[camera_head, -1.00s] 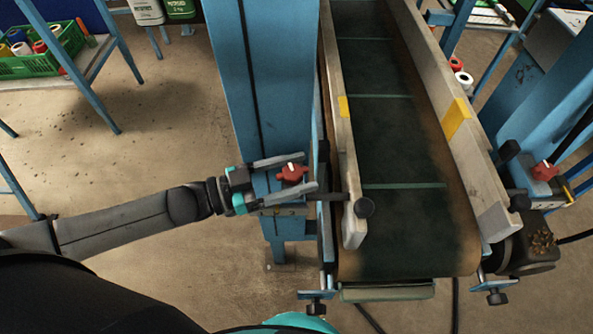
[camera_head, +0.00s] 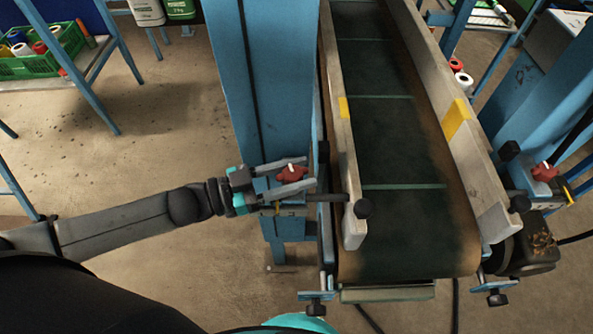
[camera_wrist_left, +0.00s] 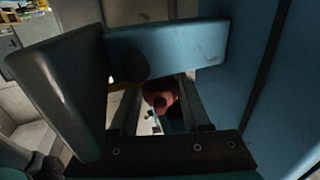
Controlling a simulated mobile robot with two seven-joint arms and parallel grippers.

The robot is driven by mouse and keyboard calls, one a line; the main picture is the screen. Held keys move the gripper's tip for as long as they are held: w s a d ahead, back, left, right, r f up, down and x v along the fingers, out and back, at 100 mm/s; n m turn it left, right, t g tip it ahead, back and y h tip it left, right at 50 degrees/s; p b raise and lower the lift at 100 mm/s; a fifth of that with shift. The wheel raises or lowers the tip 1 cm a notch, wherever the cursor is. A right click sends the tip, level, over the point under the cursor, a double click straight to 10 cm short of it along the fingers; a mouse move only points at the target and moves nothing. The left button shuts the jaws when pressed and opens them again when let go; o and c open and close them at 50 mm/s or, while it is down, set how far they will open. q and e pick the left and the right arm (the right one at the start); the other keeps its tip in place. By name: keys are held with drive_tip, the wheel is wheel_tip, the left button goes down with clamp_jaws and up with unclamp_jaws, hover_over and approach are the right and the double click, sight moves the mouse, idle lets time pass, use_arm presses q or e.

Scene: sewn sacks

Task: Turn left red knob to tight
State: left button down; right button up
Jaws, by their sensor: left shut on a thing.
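The left red knob (camera_head: 291,173) sits on a small bracket on the blue post, left of the conveyor's near end. A white mark shows on top of it. My left gripper (camera_head: 308,172) comes in from the left and is shut on this knob, one finger on the far side and one on the near side. In the left wrist view the red knob (camera_wrist_left: 161,97) shows between the fingers, partly hidden and in shadow. A second red knob (camera_head: 544,172) sits on the right side of the conveyor. My right gripper is not in view.
The blue post (camera_head: 262,90) stands just beyond the gripper. The conveyor (camera_head: 385,150), its pale side rail (camera_head: 345,130) and a black hand screw (camera_head: 362,208) lie close on the right. A green crate (camera_head: 40,62) stands on a shelf at far left. Floor between is clear.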

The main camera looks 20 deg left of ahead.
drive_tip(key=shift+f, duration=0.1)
use_arm(q)
drive_tip(key=shift+m+g+h+b, duration=0.5)
drive_tip(key=shift+m+g, duration=0.2)
drive_tip(key=shift+g, duration=0.2)
drive_tip(key=shift+m+g+h+b, duration=0.5)
drive_tip(key=shift+m+g, duration=0.3)
drive_tip(key=shift+g, duration=0.4)
drive_tip(key=shift+s+m+g, duration=0.1)
drive_tip(key=shift+m+g, duration=0.3)
drive_tip(key=shift+g, duration=0.2)
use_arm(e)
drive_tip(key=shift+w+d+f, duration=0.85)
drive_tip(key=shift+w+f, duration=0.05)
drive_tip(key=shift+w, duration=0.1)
use_arm(q)
drive_tip(key=shift+c, duration=2.3)
unclamp_jaws()
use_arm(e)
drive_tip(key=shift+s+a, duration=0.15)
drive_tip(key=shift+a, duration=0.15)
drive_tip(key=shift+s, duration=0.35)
